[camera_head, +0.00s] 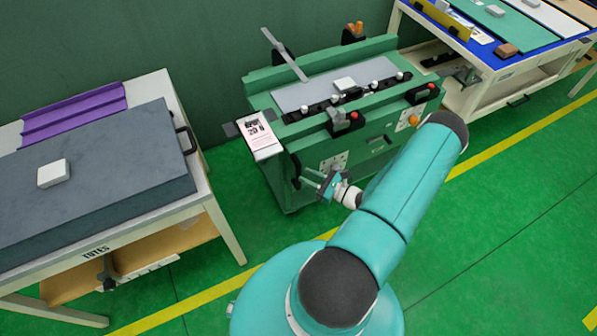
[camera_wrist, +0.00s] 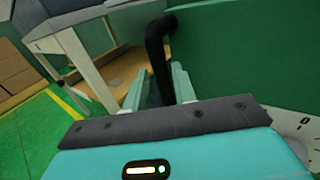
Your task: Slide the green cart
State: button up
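The green cart (camera_head: 277,190) stands against the back wall, with a grey plate and black clamps on its top. A black bar handle (camera_head: 295,170) is on its left end. My gripper (camera_head: 313,180) is at that end, close to the handle. In the wrist view the handle (camera_wrist: 157,45) runs down between the two teal fingers of my gripper (camera_wrist: 158,88). The fingers stand apart, with a gap beside the handle; the right finger looks closer to it. Contact cannot be told. The cart's green side (camera_wrist: 240,50) fills the right of the wrist view.
A table (camera_head: 225,232) with a grey slab (camera_head: 100,170) stands to the left, with a floor gap between it and the cart. A blue-topped workbench (camera_head: 487,65) stands close on the right. Green floor in front is clear, crossed by a yellow line (camera_head: 215,291).

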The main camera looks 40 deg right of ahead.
aim_at(298, 172)
jog(key=shift+x, duration=2.15)
grip_shut()
jog(key=shift+a, duration=0.1)
